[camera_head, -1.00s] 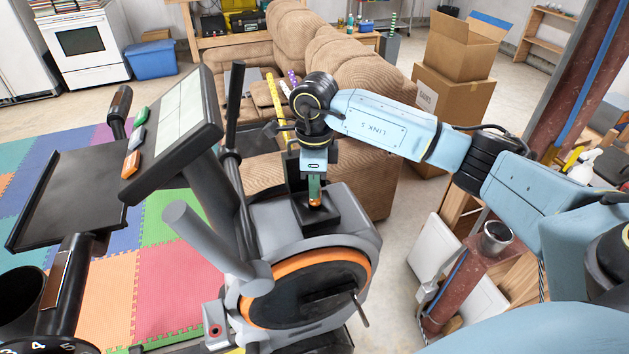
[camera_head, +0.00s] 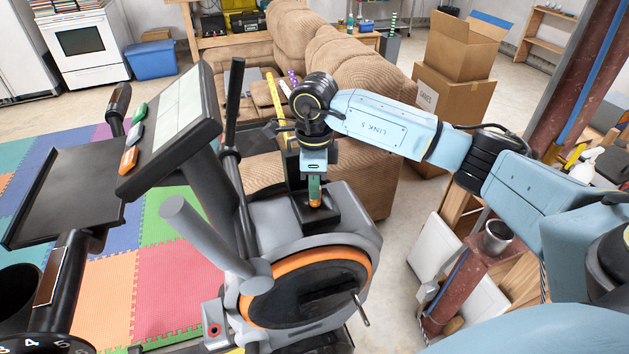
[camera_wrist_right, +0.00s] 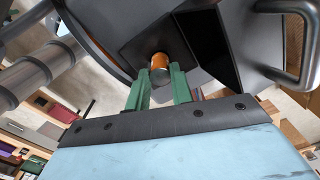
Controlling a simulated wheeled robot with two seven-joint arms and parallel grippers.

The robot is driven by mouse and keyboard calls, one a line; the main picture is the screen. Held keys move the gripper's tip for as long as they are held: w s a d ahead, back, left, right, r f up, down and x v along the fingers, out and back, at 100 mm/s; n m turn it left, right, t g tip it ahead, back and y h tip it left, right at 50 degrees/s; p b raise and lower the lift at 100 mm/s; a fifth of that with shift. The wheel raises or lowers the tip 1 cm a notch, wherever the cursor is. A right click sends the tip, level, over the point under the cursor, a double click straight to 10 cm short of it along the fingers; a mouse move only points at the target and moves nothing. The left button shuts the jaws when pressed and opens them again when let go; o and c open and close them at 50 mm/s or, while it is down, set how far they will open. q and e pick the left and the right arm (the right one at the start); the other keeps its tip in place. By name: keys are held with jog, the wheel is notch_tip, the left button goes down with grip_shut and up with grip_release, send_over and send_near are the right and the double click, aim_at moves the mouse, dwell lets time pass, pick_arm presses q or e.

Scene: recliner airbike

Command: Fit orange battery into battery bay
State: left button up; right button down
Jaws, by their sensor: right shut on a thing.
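The orange battery (camera_wrist_right: 160,62) is a small cylinder between the green fingertips of my right gripper (camera_wrist_right: 161,78), which is shut on it. In the head view the right gripper (camera_head: 314,190) points down over the black battery bay (camera_head: 325,214) on top of the bike's grey housing. The wrist view shows the battery's end against the dark square recess of the bay (camera_wrist_right: 136,38). Only a little orange shows in the head view, at the fingertips. How deep the battery sits in the bay I cannot tell. My left gripper is not in view.
The exercise bike's tilted console (camera_head: 172,130) and grey handle (camera_head: 205,236) stand left of the gripper. A brown recliner sofa (camera_head: 350,75) is close behind. Cardboard boxes (camera_head: 452,100) stand at the back right. Coloured floor mats (camera_head: 170,285) lie at left.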

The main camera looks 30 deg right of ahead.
jog(key=shift+f+b, duration=1)
jog(key=shift+f, duration=0.3)
jog(key=c, duration=1.1)
grip_release()
jog(key=shift+c, duration=0.2)
jog(key=shift+r, duration=0.1)
notch_tip(320, 180, up, 13)
jog(key=b, duration=0.1)
jog(key=shift+r, duration=0.2)
jog(key=shift+f, duration=0.1)
